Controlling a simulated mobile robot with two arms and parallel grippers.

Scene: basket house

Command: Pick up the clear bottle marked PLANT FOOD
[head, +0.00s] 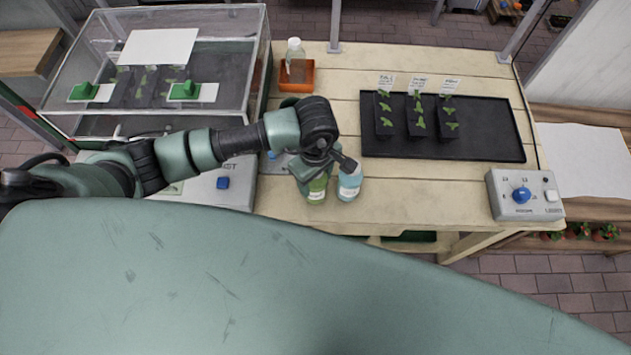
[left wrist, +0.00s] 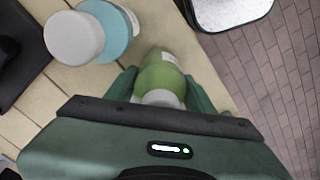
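A clear bottle (head: 295,62) with a pale cap stands upright in an orange tray at the back of the table; its label is too small to read. My left gripper (head: 322,172) is well in front of it, at the table's front edge. A green bottle (head: 317,189) with a white cap stands between its open fingers; it also shows in the left wrist view (left wrist: 160,72). A blue bottle (head: 350,183) stands just right of the green one; it also shows in the left wrist view (left wrist: 118,30). My right gripper is out of view.
The orange tray (head: 283,82) sits beside a clear-walled case (head: 262,70) on the left. A black tray (head: 485,150) with seedlings lies to the right. A grey control box (head: 500,205) with a blue knob stands at the right front. Bare wood lies between the orange and black trays.

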